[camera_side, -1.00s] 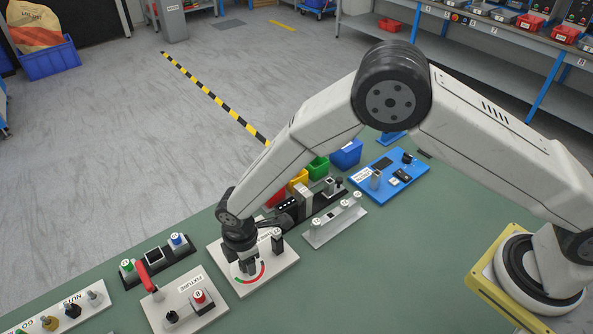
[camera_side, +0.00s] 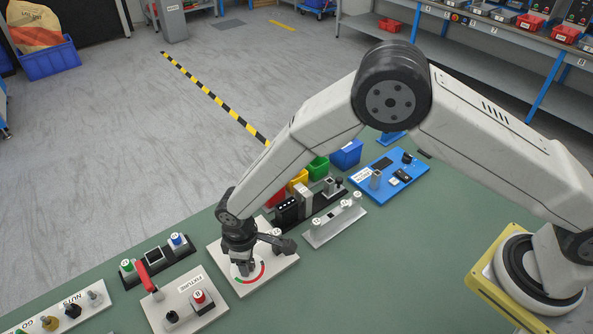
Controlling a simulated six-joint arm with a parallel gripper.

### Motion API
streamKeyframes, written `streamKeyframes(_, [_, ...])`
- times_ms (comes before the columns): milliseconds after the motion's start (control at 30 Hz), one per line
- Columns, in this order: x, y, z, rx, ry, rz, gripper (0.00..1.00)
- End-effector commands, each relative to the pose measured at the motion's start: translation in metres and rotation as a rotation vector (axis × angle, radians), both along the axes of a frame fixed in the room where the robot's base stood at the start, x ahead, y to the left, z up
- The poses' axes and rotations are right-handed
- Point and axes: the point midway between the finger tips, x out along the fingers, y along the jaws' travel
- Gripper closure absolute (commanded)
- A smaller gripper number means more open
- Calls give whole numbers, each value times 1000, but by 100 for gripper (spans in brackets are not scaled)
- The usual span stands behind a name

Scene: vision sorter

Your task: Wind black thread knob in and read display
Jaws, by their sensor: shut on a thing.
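My gripper (camera_side: 244,269) points down at a white plate (camera_side: 279,262) with a red and green arc printed on it. It is shut on the black thread knob, which the fingers largely hide, at the centre of the arc. A round light-coloured part stands on the plate behind the gripper. Dark screens show on the black unit (camera_side: 154,255) at left and on the blue unit (camera_side: 384,164) at right; both are too small to read. I cannot tell which is the display for this knob.
A fixture plate (camera_side: 184,285) with a red lever, a red button and a black knob lies close at left. A nuts rack (camera_side: 96,288) is further left. Coloured bins (camera_side: 318,167) and a grey post rack (camera_side: 336,224) stand right of the plate. The green bench at right front is clear.

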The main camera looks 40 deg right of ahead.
Motion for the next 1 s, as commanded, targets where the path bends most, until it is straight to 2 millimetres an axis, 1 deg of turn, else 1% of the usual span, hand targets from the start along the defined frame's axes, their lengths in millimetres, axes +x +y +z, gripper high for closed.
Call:
streamKeyframes(100, [0, 0, 0, 1, -1, -80, 100])
streamKeyframes(333, [0, 0, 0, 0, 0, -179, 100])
streamKeyframes(833, [0, 0, 0, 1, -1, -207, 100])
streamKeyframes(867, [0, 0, 0, 1, -1, -206, 44])
streamKeyframes(900, [0, 0, 0, 1, -1, -206, 32])
streamKeyframes(967, [0, 0, 0, 1, -1, -206, 13])
streamKeyframes(1000, [0, 0, 0, 0, 0, -206, 12])
